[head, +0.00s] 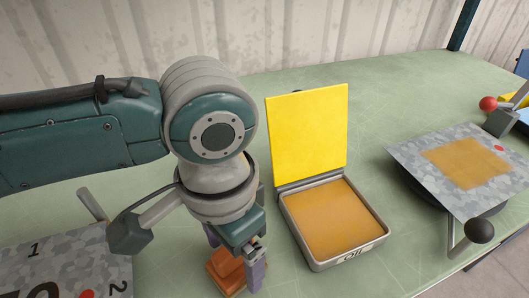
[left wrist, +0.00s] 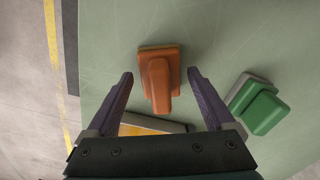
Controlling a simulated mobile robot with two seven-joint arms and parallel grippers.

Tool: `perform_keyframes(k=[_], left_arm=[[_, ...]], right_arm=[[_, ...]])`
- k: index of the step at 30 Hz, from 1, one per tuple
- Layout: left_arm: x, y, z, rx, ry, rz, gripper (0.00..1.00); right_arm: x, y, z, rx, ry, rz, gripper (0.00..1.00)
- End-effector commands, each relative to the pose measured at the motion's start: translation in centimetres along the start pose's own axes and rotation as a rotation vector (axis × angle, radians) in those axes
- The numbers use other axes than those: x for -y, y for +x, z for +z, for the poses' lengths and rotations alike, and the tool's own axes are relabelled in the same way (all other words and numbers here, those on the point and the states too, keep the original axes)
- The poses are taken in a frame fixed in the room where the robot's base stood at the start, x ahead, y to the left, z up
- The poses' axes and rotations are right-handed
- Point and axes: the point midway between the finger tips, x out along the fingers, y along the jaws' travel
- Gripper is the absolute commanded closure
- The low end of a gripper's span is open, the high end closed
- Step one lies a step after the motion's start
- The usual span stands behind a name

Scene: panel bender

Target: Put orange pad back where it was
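The orange pad (head: 228,273) lies on the green table in front of the yellow-lidded box; it has a block-like handle on a flat base. It also shows in the left wrist view (left wrist: 160,82), between and just beyond the fingertips. My left gripper (head: 232,262) points down over the pad, with its fingers on either side. In the left wrist view the left gripper (left wrist: 160,76) is open, with gaps between both fingers and the pad. My right gripper is in neither view.
An open tin marked OIL (head: 333,217) with a yellow lid (head: 308,135) stands right of my gripper. A green pad (left wrist: 259,105) lies near the orange one. A grey plate (head: 407,157) with a tan square is at right; another numbered plate (head: 62,262) is at lower left.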

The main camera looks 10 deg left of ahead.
Motion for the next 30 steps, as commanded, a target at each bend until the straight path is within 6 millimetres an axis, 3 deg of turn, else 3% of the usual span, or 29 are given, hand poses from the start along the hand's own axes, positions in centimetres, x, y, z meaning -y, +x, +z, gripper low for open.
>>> perform_keyframes(k=[11, 24, 30], left_arm=[[0.1, -0.8, 0.0, -0.001, -0.001, -0.001, 0.07], [0.1, -9.8, -0.1, -0.003, 0.001, -0.002, 0.07], [0.0, -12.0, -0.1, -0.002, -0.001, 0.0, 0.07]], right_arm=[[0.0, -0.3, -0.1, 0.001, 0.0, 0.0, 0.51], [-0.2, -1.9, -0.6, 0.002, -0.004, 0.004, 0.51], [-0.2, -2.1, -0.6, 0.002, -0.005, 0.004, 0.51]])
